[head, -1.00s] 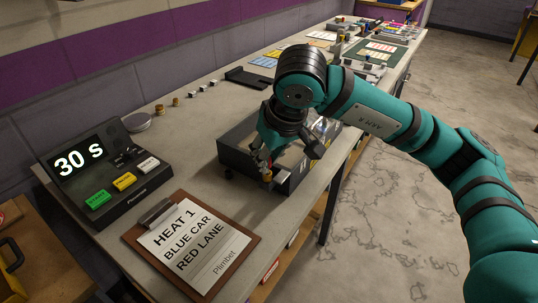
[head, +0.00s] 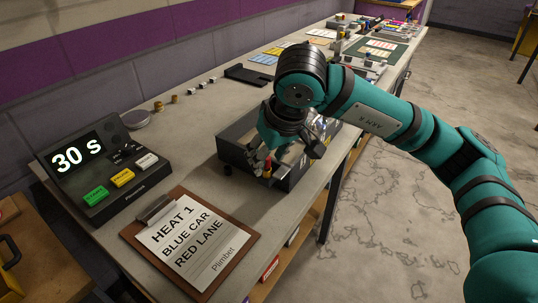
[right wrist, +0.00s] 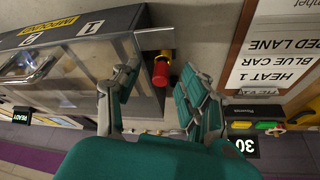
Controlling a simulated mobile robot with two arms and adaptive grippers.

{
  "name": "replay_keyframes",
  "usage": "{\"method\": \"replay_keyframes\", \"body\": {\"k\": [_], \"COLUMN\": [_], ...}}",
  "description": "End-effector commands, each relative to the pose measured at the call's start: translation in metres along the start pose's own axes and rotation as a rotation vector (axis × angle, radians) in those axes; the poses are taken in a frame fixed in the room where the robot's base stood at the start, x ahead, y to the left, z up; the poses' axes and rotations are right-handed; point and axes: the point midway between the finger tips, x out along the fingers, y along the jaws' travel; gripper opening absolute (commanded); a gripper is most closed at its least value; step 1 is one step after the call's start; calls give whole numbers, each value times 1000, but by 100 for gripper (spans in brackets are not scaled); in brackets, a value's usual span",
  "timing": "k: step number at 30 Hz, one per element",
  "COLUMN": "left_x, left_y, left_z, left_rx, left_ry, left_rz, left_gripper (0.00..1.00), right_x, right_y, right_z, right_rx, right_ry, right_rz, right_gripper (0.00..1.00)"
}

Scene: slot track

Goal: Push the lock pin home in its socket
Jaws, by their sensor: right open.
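The lock pin (right wrist: 161,72) has a red cylindrical head with a brass-yellow part beside it. In the right wrist view it stands at the end of the dark case marked IMPOUND (right wrist: 95,22). My right gripper (head: 262,167) is at this corner. Its fingers (right wrist: 160,80) are spread, with the pin between them and gaps at both sides. The socket is hidden, and I cannot tell how deep the pin sits. My left gripper is not in view.
A clipboard (head: 222,270) lies at the table's near edge, left of the gripper. A timer console (head: 98,205) reading 30 s stands at the far left. The table between console and case is mostly clear.

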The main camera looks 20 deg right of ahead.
Motion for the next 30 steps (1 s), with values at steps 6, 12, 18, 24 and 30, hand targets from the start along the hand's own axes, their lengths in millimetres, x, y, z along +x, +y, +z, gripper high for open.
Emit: {"method": "replay_keyframes", "body": {"k": [6,12,18,24,30], "left_x": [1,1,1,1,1], "left_y": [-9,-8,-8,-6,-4], "left_z": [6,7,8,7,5], "left_rx": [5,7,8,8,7], "left_ry": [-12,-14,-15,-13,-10], "left_rz": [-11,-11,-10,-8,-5], "left_gripper": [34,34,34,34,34], "right_x": [-23,-55,-74,-79,-78], "right_y": [0,0,1,1,1], "right_z": [-1,0,0,1,1], "right_rx": [-1,0,0,0,0], "right_ry": [6,6,3,1,1], "right_rz": [0,0,0,0,0], "right_gripper": [43,43,43,43,43]}}
